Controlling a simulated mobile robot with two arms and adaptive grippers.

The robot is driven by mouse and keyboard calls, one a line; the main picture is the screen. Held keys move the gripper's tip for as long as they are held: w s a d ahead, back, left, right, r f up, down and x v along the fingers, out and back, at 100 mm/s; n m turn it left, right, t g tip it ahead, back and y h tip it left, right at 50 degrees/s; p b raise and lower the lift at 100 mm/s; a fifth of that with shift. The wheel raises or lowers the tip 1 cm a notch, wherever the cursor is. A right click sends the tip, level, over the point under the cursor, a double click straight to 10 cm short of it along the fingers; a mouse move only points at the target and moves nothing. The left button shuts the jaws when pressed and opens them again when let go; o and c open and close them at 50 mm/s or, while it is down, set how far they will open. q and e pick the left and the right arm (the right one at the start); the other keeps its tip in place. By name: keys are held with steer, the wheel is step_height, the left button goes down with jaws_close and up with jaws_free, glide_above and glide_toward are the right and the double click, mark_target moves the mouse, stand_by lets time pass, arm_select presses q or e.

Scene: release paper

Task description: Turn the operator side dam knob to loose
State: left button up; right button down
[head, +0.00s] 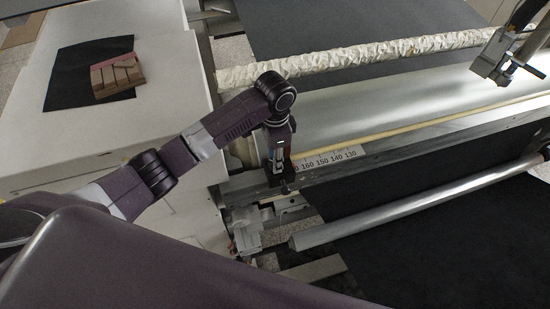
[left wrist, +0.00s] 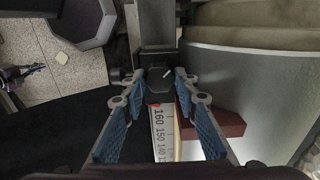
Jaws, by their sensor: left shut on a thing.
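The operator side dam knob (left wrist: 158,87) is a dark block with a small white pointer mark, seen at the top centre of the left wrist view. In the head view my left gripper (head: 284,184) points down at the near end of the long metal trough, left of the number scale (head: 335,157). It hides most of the knob there. The scale also shows in the left wrist view (left wrist: 162,130), just below the knob.
A reddish-brown block (left wrist: 224,120) lies beside the scale. A wrinkled pale roller (head: 350,54) and a bare metal roller (head: 420,204) run along the machine. A white cabinet (head: 160,125) stands left, bearing a black sheet (head: 62,85) and wooden blocks (head: 115,78).

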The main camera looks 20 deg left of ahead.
arm_select(q)
steer(key=shift+w+r, duration=0.1)
steer(key=o, duration=1.1)
steer(key=shift+r, duration=0.25)
step_height(320, 180, up, 11)
steer(key=shift+r, duration=0.2)
